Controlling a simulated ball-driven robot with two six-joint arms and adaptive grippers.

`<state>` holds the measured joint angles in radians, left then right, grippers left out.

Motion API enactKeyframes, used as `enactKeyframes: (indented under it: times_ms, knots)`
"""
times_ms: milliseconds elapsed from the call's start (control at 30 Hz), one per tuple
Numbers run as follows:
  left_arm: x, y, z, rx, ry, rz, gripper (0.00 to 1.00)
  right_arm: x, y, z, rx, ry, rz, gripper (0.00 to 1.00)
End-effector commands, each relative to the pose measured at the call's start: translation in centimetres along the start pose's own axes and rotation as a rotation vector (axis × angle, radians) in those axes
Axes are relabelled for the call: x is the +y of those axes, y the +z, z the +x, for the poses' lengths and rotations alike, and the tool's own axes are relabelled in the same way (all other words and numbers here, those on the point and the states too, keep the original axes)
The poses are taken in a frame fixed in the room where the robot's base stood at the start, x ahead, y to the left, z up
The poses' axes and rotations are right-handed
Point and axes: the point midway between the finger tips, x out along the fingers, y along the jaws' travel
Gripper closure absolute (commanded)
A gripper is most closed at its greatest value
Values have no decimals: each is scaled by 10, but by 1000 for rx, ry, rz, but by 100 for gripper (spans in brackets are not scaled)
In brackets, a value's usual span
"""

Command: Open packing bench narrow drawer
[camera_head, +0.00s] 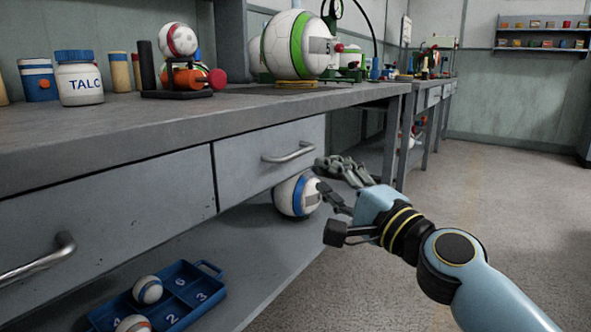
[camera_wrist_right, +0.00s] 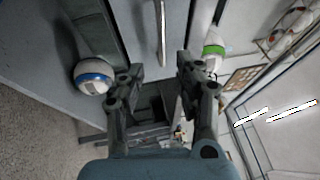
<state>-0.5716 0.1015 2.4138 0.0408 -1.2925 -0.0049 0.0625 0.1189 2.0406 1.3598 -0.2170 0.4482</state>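The packing bench (camera_head: 130,115) has two grey drawers under its top. The narrower drawer (camera_head: 236,165) is at the right, its front flush with the bench and shut. Its bar handle (camera_head: 288,153) is metal; in the wrist view the handle (camera_wrist_right: 162,32) appears upright, ahead of and between the fingers. The wider drawer (camera_head: 110,210) at the left also has a bar handle (camera_head: 38,258). My right gripper (camera_head: 320,177) is open and empty, just right of the narrow drawer's handle and apart from it. It also shows open in the wrist view (camera_wrist_right: 157,72). My left gripper is out of view.
A white ball with a blue band (camera_head: 297,195) sits on the lower shelf below the narrow drawer, close to my right fingers. A blue numbered tray (camera_head: 208,268) with balls is on that shelf. A talc jar (camera_head: 79,84) and a large green-striped ball (camera_head: 283,45) stand on top.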

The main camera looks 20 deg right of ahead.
Motion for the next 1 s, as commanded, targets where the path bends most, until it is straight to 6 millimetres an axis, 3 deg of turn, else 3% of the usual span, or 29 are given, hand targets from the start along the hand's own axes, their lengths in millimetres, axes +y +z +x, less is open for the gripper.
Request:
enactKeyframes:
  times_ms: [300,500,900,1000]
  knots:
    - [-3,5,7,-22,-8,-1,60,-5,1,62,0,-5,1,66]
    - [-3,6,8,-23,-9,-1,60,-3,0,91,0,-3,-1,66]
    - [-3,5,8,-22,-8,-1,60,-2,0,100,0,-1,-1,66]
    - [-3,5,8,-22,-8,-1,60,-2,0,100,0,-1,-1,77]
